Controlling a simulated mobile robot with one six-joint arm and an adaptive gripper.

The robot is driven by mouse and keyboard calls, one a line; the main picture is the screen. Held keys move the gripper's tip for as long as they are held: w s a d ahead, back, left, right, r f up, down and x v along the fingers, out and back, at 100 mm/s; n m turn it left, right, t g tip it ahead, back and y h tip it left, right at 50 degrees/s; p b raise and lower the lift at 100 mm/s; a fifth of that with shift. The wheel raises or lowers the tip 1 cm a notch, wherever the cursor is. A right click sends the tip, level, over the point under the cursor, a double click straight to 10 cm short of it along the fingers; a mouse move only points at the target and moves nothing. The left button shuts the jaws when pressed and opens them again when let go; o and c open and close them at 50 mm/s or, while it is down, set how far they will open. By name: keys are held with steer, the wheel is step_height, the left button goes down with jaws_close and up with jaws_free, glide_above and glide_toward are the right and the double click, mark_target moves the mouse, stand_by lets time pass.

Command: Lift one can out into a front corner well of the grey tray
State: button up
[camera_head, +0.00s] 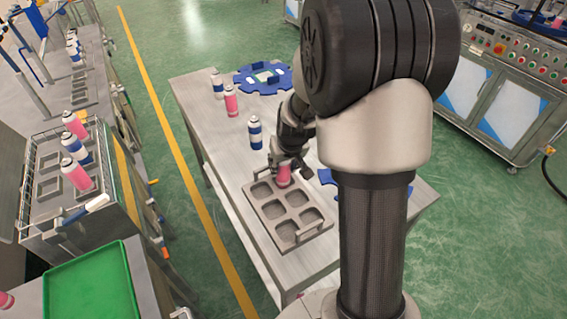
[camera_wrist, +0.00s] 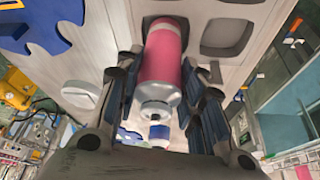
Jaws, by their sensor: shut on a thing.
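The grey tray (camera_head: 250,212) lies on the table, with two rows of wells and a handle-like bar at its near end. A pink can (camera_head: 284,179) with a silver top stands at the tray's far right corner well. My gripper (camera_head: 286,163) is around its upper part. In the wrist view my gripper (camera_wrist: 165,85) has a finger on each side of the pink can (camera_wrist: 164,55), shut on it. The can's base meets a well there, but how deep it sits is hidden. The other tray wells in view look empty.
On the table beyond the tray stand a blue-and-white can (camera_head: 255,133), a pink can (camera_head: 231,102) and another blue-and-white can (camera_head: 217,86). A blue fixture (camera_head: 263,78) lies at the far end. A rack with cans (camera_head: 72,145) and a green tray (camera_head: 92,288) are left.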

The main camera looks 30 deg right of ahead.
steer(key=shift+f, duration=0.25)
steer(key=o, duration=1.1)
steer(key=d+v, duration=0.1)
steer(key=v, duration=1.1)
steer(key=shift+a, duration=0.45)
steer(key=s+a+r+n, duration=0.1)
steer(key=s+a+r, duration=0.2)
steer(key=s+a, duration=0.3)
steer(key=s+a+r+n+y, duration=0.1)
steer(key=s+a+r, duration=0.3)
steer(key=s, duration=1.1)
steer(key=a, duration=0.3)
steer(key=shift+s, duration=0.15)
